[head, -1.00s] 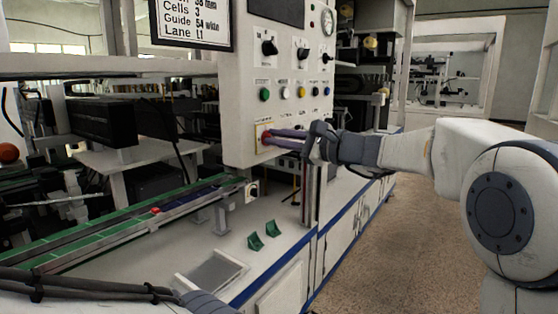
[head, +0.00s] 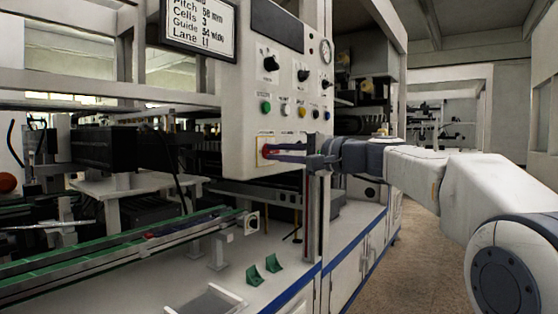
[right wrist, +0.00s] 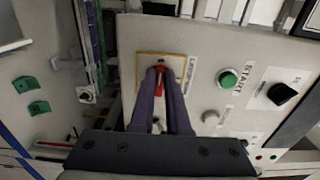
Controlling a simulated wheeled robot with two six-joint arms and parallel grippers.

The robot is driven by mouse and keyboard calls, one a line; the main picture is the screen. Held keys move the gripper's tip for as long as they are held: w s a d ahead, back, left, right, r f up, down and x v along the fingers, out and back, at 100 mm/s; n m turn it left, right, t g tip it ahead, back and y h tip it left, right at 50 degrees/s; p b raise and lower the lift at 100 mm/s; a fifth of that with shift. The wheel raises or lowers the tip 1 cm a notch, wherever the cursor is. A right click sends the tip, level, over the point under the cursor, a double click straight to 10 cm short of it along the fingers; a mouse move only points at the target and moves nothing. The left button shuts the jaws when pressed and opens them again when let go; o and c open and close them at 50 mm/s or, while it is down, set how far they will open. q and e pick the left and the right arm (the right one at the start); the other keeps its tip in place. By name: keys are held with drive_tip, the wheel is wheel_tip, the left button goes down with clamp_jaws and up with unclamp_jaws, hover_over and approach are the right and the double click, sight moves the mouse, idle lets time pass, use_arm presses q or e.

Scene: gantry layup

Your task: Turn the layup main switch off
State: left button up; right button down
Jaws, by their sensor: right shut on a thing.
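The main switch is a red handle (head: 266,151) on a yellow-edged plate (head: 259,158) low on the white control panel (head: 240,105). My right gripper (head: 272,152) reaches it from the right, its long purple-grey fingers pointing at the panel. In the right wrist view the fingertips are closed on the red handle (right wrist: 161,71), one on each side. The yellow-edged plate (right wrist: 142,76) shows behind them. The fingers hide part of the handle and the lower plate. My left gripper is not in view.
Above the switch are a green button (head: 266,107), other small buttons and black knobs (head: 270,63). A green-topped conveyor (head: 130,245) runs at lower left. Two green brackets (head: 271,263) stand on the bench. The floor (head: 385,280) to the right is clear.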

drive_tip(key=shift+f, duration=0.15)
idle(0.3)
drive_tip(key=c, duration=0.9)
unclamp_jaws()
drive_tip(key=v, duration=1)
drive_tip(key=shift+s+d, duration=0.2)
